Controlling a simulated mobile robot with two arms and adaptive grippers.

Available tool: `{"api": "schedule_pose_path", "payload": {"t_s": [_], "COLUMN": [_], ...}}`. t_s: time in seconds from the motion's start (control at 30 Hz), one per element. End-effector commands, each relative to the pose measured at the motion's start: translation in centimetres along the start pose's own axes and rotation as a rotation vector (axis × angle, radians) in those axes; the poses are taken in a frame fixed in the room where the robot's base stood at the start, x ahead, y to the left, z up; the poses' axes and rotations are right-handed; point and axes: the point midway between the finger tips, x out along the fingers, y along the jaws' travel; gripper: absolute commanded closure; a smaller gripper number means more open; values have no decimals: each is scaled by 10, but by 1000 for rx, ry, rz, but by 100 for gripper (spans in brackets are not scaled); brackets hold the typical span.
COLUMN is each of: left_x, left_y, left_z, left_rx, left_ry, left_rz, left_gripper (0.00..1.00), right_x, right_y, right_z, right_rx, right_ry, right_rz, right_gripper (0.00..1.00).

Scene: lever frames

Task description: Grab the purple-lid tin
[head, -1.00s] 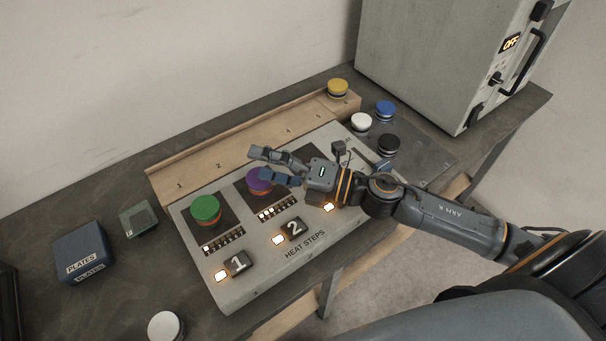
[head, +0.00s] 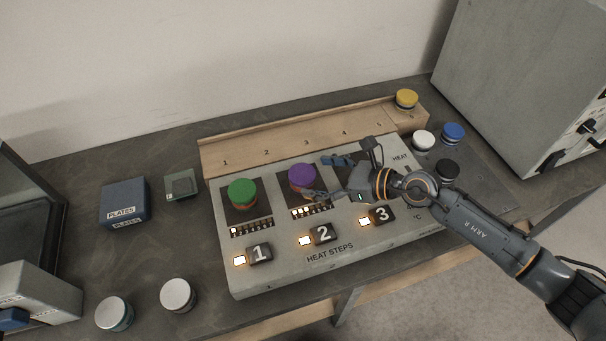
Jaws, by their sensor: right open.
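The purple-lid tin (head: 302,177) stands upright on the second dark pad of the heating panel (head: 285,272). Its orange side shows a little below the lid. My right gripper (head: 317,177) is open, just right of the tin, with its fingers pointing left towards it. The upper fingertip is above and right of the lid, and the lower one is by the tin's lower right edge. I cannot tell whether the lower finger touches it. My left gripper is not in view.
A green-lid tin (head: 242,192) stands on the left pad. A wooden rack (head: 270,143) runs behind the panel, with a yellow-lid tin (head: 406,99) at its right end. White, blue and black lids stand right of the panel. A blue plates box (head: 124,202) is at left.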

Motion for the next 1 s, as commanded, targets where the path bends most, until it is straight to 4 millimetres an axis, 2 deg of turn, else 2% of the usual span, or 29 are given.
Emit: {"api": "schedule_pose_path", "payload": {"t_s": [0.17,0.4,0.5,0.7,0.73,0.77,1.0], "left_x": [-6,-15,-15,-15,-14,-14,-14], "left_y": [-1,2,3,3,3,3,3], "left_z": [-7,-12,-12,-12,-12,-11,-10], "left_rx": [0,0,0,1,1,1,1], "left_ry": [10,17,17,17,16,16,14], "left_rz": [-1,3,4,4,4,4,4], "left_gripper": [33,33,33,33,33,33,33], "right_x": [14,49,55,56,56,56,55], "right_y": [0,-1,-1,-2,-2,-2,-2], "right_z": [2,1,0,-1,-1,-1,-1], "right_rx": [1,1,1,0,0,0,1], "right_ry": [-2,-2,-1,-1,-1,-1,-1], "right_rz": [1,0,0,0,0,0,0], "right_gripper": [15,15,15,15,17,23,72]}}
